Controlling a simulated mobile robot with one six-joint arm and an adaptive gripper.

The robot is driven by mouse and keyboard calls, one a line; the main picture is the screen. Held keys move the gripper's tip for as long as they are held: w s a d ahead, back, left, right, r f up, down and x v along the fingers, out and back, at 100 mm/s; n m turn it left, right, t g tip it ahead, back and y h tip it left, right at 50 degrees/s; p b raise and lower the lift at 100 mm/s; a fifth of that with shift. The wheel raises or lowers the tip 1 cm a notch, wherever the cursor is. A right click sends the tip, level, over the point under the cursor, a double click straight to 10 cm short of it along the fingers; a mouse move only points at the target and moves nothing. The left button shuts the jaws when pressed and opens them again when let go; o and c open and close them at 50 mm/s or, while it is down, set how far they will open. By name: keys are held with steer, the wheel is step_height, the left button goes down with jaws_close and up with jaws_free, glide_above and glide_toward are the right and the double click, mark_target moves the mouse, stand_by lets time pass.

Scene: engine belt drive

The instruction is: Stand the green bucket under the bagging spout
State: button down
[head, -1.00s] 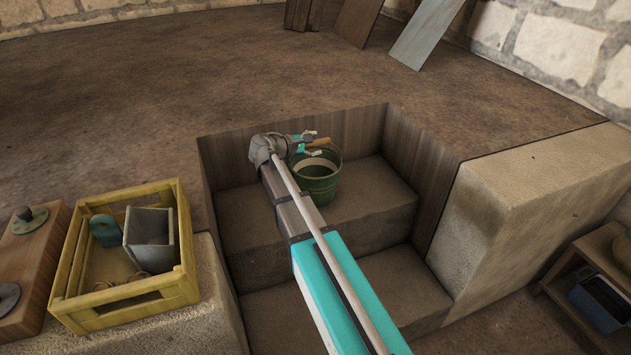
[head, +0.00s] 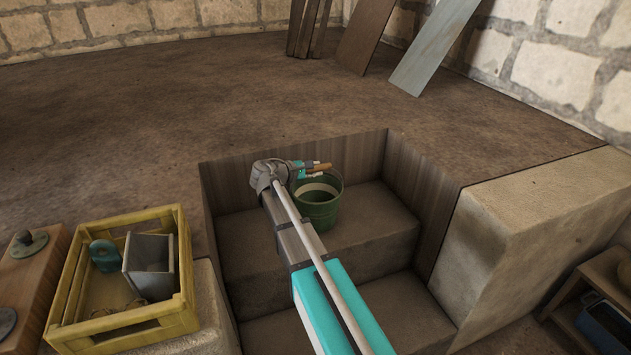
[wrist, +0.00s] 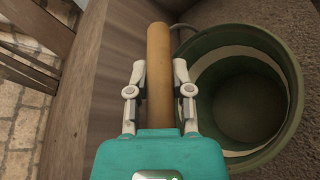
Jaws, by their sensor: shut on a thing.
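The green bucket (head: 322,213) is upright in the stepped pit, over or on its upper step; I cannot tell whether its base touches. My gripper (head: 311,170) is at the bucket's far side, just above the rim. In the wrist view, my gripper (wrist: 159,88) is shut on the bucket's wooden handle grip (wrist: 159,58), one finger on each side. The bagging spout is not recognisable in either view.
Stone steps (head: 370,222) lie in the pit between wooden walls (head: 407,190). A pale stone block (head: 520,225) bounds the right. A yellow crate (head: 125,335) with metal parts stands left. Boards (head: 435,45) lean on the far wall. The earth floor behind is clear.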

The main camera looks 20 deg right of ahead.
steer(key=shift+r, duration=0.2)
step_height(320, 180, up, 3)
steer(key=p, duration=0.3)
steer(key=shift+s+r+p, duration=0.1)
steer(key=shift+r+p, duration=0.05)
steer(key=shift+p, duration=0.15)
steer(key=s+a+r+p, duration=0.2)
steer(key=s+r+p, duration=0.7)
steer(key=s, duration=0.4)
steer(key=shift+s+a+r, duration=0.15)
steer(key=shift+s+a, duration=0.15)
steer(key=shift+s, duration=0.1)
stand_by(0.7)
